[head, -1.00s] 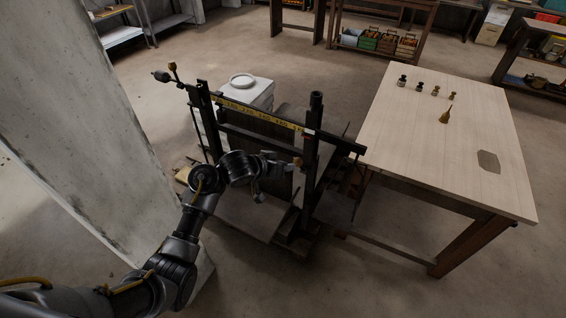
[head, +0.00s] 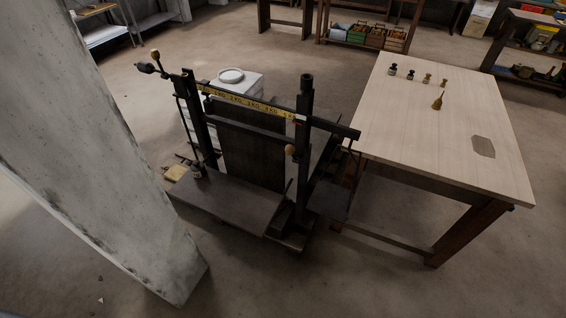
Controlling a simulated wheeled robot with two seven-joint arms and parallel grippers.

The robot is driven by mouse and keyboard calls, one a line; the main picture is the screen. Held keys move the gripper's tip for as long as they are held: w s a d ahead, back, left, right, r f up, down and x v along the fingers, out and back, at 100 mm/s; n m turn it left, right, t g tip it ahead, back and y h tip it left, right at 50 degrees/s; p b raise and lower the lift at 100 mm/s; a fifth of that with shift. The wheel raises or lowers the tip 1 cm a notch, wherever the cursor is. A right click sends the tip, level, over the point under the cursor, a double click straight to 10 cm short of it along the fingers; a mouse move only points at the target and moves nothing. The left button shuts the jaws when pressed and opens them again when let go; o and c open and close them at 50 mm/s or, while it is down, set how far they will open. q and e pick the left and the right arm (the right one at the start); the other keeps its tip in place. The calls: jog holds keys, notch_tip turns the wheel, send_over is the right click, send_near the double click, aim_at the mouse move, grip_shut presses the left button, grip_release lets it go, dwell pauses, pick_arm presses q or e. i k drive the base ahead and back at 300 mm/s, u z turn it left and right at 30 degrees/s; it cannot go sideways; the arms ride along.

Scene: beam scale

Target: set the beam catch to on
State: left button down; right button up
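The beam scale (head: 218,190) stands left of the wooden table, with a dark platform and two upright posts. Its beam (head: 245,102), with a yellow graduated strip, runs across the posts and looks slightly lower at the right in this view. A small brass-coloured knob (head: 290,150) sits at the right post below the beam. Another knob (head: 155,54) stands at the beam's left end, beside a dark weight (head: 145,68). I cannot tell for sure which part is the catch or how it is set. Neither gripper is in view.
The wooden table (head: 440,120) close on the right holds several small weights and a brass-coloured pointed item (head: 438,102). A pale concrete pillar (head: 90,150) rises at the left front. A white box (head: 240,85) stands behind the scale. The floor in front is clear.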

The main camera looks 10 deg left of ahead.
aim_at(289, 150)
jog(key=z, duration=1.1)
jog(key=k, duration=0.4)
jog(key=z, duration=0.15)
